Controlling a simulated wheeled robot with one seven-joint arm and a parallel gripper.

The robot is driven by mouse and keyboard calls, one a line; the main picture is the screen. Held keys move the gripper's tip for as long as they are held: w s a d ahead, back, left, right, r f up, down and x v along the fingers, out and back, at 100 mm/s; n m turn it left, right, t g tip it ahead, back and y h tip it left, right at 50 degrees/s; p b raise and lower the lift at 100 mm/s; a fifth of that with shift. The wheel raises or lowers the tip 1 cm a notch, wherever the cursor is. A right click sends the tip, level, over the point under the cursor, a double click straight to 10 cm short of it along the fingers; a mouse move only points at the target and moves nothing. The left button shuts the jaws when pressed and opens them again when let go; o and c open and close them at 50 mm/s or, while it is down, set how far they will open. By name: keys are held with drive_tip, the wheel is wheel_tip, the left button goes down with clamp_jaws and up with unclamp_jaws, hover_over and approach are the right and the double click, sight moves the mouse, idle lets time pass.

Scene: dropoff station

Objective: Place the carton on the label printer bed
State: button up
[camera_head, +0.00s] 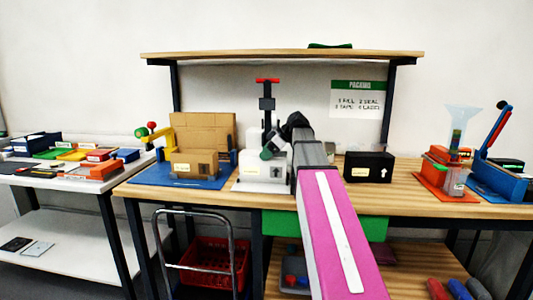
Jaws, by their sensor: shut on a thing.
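My gripper (268,153) is at the end of my arm, just in front of a white machine (256,184) with a dark upright column and a red top handle. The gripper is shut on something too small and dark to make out. A small brown carton (185,163) with a pale label stands on a blue mat (150,175). A taller brown cardboard piece (205,130) stands behind it. Both are left of my gripper and apart from it. A black box (368,173) with a pale label and a white arrow is to the right. I cannot tell which machine is the label printer.
A shelf (280,54) spans above the wooden bench (410,195). A yellow-armed tool (153,136) is by the mat. An orange station (440,160) and blue lever press (497,182) stand at right. A side table (65,182) holds coloured bins. Bare bench lies right of the black box.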

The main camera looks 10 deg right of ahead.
drive_tip(key=o, duration=1.2)
drive_tip(key=shift+f, duration=0.1)
drive_tip(key=shift+c, duration=0.2)
drive_tip(key=shift+d+r, duration=0.15)
drive_tip(key=shift+r, duration=0.2)
drive_tip(key=v, duration=1.1)
drive_tip(key=shift+d+r, duration=0.2)
drive_tip(key=shift+r, duration=0.05)
drive_tip(key=shift+s, duration=0.1)
